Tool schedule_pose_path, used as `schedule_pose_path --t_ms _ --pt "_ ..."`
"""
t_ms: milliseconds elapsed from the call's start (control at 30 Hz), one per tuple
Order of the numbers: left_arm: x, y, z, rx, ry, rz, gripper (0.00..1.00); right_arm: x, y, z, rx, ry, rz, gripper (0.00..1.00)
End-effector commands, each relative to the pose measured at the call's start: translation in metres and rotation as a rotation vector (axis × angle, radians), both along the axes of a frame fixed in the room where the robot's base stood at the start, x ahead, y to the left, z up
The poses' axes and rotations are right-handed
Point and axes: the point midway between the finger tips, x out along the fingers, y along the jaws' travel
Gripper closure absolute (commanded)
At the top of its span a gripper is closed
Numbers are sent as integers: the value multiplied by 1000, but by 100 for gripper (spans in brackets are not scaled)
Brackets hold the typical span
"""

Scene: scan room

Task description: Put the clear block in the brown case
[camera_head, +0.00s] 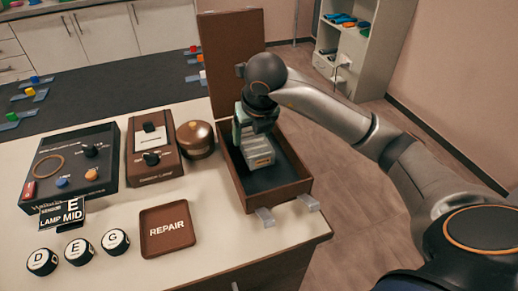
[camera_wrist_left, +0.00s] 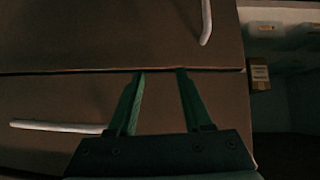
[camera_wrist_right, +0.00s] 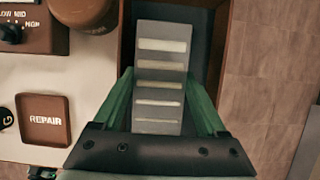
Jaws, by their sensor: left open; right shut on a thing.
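The brown case (camera_head: 230,177) stands open at the table's right end, its lid (camera_head: 228,55) raised at the back. My left gripper (camera_wrist_left: 156,100) is open and empty, in front of brown drawer fronts in the left wrist view.
A brown REPAIR tray (camera_head: 167,228), several round lettered knobs (camera_head: 83,251), a dark control box (camera_head: 70,165), a brown switch box (camera_head: 153,145) and a round brown pot (camera_head: 195,139) stand left of the case.

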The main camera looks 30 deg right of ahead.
Motion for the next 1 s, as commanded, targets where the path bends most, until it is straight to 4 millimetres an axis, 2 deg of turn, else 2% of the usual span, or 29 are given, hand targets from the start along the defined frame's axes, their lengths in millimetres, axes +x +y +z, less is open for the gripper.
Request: schedule_pose_path --t_ms 267,400,500,833,867,1000 --pt "3 -1 1 -2 -8 -2 50 -4 -18 -21 0 -3 -1 100" --pt "4 -1 2 -2 -10 -3 50 -4 -18 -42 1 0 1 100" --pt "5 -1 3 -2 -11 -3 50 -4 -18 -50 1 -3 1 100" --pt "5 -1 1 -3 -13 -2 50 -3 -18 -53 1 -5 1 100" --pt "5 -1 1 -2 -13 -3 50 -4 -18 -55 1 -1 0 24" --pt "5 -1 2 -2 -13 -3 50 -4 -18 -54 1 -1 0 8"
